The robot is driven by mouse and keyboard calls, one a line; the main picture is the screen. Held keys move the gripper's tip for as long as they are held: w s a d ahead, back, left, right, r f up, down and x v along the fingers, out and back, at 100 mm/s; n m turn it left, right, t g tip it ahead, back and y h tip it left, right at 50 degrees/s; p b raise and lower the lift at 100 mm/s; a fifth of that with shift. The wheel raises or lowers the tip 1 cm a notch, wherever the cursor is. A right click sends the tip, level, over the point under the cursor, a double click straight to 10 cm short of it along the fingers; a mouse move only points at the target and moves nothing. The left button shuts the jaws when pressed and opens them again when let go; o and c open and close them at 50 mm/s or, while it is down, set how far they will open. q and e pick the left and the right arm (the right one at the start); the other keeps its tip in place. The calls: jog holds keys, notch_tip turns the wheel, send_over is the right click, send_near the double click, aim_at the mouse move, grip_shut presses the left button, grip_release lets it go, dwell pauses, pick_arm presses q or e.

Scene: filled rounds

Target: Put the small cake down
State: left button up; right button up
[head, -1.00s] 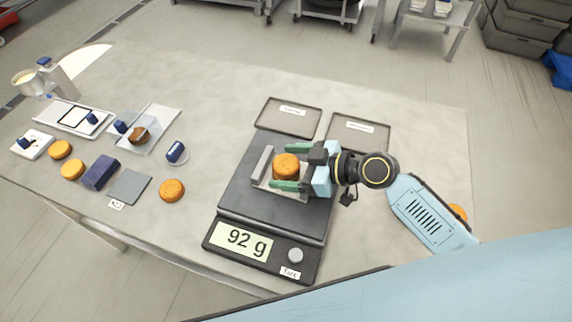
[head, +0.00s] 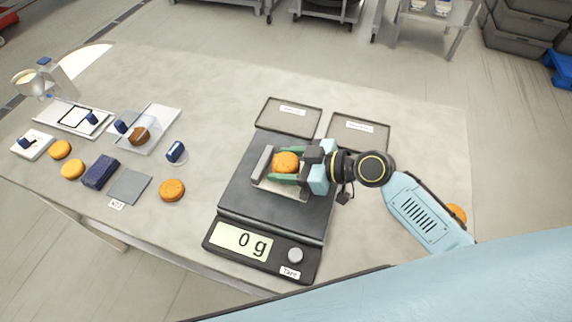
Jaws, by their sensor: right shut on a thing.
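A small orange-brown cake (head: 286,162) is between the green fingers of my right gripper (head: 287,164), which is shut on it. The cake is over the pale holder (head: 262,163) on the dark scale (head: 270,215). The scale's display (head: 241,241) reads 0 g, so the cake appears lifted clear, though the gap is too small to see. My left gripper is not in view.
Two grey labelled trays, the left one (head: 270,118) and the right one (head: 380,143), lie behind the scale. Several other cakes, such as one (head: 172,190), and dark blue blocks (head: 101,172) lie at left. Another cake (head: 457,214) is partly hidden behind my right arm. The table between is bare.

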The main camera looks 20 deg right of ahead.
notch_tip(320, 180, up, 9)
jog(key=shift+r+p, duration=0.15)
jog(key=shift+p, duration=0.35)
jog(key=shift+d+f+m+t+h+b, duration=0.1)
jog(key=shift+f+m+t+h+b, duration=0.2)
jog(key=shift+f+m+t+b, duration=0.25)
jog(key=d+m+t+h, duration=0.1)
jog(key=f+m+t+h+b, duration=0.1)
jog(key=w+d+m+t+h+b, duration=0.1)
jog(key=m, duration=0.1)
jog(key=shift+d+f+h, duration=0.3)
jog(key=shift+d+f, duration=0.05)
jog(key=d+r+m+t+h+b, duration=0.1)
jog(key=d+m+t+h+b, duration=0.1)
jog(key=d+m+h, duration=0.35)
jog(key=n+g+y+p, duration=0.3)
jog(key=n+y, duration=0.4)
send_over(289, 159)
jog(key=d, duration=0.1)
jog(key=shift+w+d+f, duration=0.15)
jog(key=shift+w, duration=0.15)
jog(key=shift+s+a+r+n+g+y+p, duration=0.25)
jog(key=shift+a+r+n+g+y+p, duration=0.3)
jog(key=shift+n, duration=0.45)
jog(key=shift+s+a+r+n+g+y+p, duration=0.2)
jog(key=shift+a+r+n+g+y+p, duration=0.35)
jog(key=shift+n+g+y, duration=0.3)
jog(key=shift+f, duration=0.1)
